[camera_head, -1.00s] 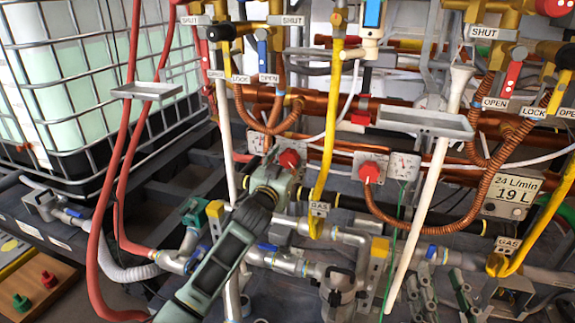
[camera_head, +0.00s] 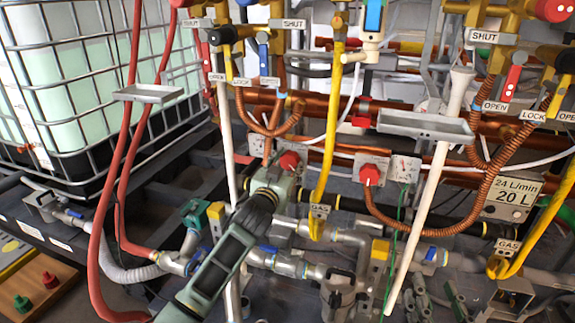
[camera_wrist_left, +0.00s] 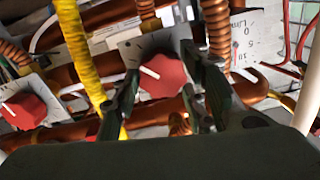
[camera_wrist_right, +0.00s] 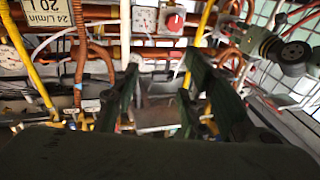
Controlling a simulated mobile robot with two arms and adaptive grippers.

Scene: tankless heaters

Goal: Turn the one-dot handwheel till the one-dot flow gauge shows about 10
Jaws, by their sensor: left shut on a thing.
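My left gripper (camera_head: 280,171) is shut on a red handwheel (camera_head: 289,160) on the left grey plate. In the left wrist view the handwheel (camera_wrist_left: 162,75) sits between both fingers, its white pointer line showing. The flow gauge (camera_wrist_left: 240,45) beside it is marked 0, 5 and 10 L/min. Its needle is too blurred to read surely. A second red handwheel (camera_head: 369,175) with its own gauge (camera_head: 403,169) is to the right. My right gripper (camera_wrist_right: 158,90) is open and empty, outside the head view.
A white box (camera_head: 513,198) reads 24 L/min and 20 L. A yellow gas pipe (camera_head: 327,130) and a white pipe (camera_head: 430,195) run in front of the panel. Red hoses (camera_head: 128,150) and a caged tank (camera_head: 95,70) stand at the left.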

